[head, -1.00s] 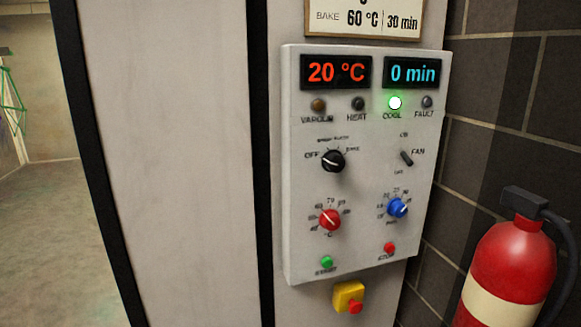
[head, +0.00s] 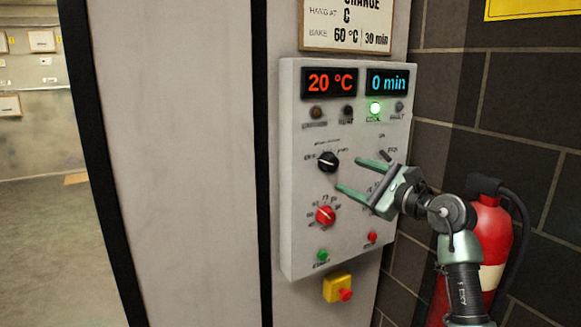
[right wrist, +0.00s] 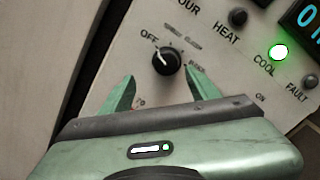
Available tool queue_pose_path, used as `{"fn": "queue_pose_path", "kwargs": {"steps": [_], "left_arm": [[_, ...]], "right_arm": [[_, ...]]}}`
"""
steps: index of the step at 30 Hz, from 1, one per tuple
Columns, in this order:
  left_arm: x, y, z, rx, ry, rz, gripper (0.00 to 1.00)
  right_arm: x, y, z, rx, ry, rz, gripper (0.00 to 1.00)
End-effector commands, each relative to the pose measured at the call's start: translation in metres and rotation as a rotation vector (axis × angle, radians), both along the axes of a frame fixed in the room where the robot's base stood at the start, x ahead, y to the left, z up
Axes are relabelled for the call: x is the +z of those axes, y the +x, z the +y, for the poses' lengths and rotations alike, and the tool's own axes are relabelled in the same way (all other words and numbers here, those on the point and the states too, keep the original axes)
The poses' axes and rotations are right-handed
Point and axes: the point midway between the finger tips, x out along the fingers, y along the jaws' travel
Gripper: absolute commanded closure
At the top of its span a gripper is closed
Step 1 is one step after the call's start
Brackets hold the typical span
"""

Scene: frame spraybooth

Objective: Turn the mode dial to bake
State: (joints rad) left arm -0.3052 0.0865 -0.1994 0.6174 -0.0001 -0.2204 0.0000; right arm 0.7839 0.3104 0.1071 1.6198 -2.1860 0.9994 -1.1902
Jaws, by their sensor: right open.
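The black mode dial (head: 328,161) sits on the upper left of the grey control panel (head: 290,220), under the row of lamps. In the right wrist view the dial (right wrist: 167,61) shows its white pointer line towards the upper left, near the OFF mark. My right gripper (head: 348,176) is open and empty in front of the panel, to the right of and a little below the dial in the head view. In the right wrist view its two green fingertips (right wrist: 161,86) stand on either side of the dial, short of it. My left gripper is not in view.
A red temperature knob (head: 325,215) sits below the dial. The blue knob is hidden behind my right gripper. A green button (head: 323,255), a red button (head: 372,237) and a yellow switch box (head: 338,288) are lower down. A fire extinguisher (head: 492,230) stands behind my right arm.

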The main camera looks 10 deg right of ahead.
Motion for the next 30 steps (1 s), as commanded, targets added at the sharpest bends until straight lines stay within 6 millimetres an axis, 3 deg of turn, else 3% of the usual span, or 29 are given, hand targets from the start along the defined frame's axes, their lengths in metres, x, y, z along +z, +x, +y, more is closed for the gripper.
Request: {"fn": "queue_pose_path", "kwargs": {"steps": [3,12,18,29,30], "left_arm": [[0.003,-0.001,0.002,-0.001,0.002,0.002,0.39],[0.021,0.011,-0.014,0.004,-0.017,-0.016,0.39],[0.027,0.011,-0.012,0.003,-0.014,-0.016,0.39],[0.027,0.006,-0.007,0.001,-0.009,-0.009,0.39],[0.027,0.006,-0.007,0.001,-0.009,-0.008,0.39]], "right_arm": [[0.011,0.003,-0.004,-0.023,-0.048,-0.019,0.39],[0.013,0.044,0.017,-0.020,-0.044,-0.018,0.39],[0.011,0.064,0.026,-0.021,-0.044,-0.018,0.39],[0.009,0.069,0.028,-0.022,-0.046,-0.018,0.39],[0.009,0.069,0.028,-0.022,-0.046,-0.018,0.50]]}}
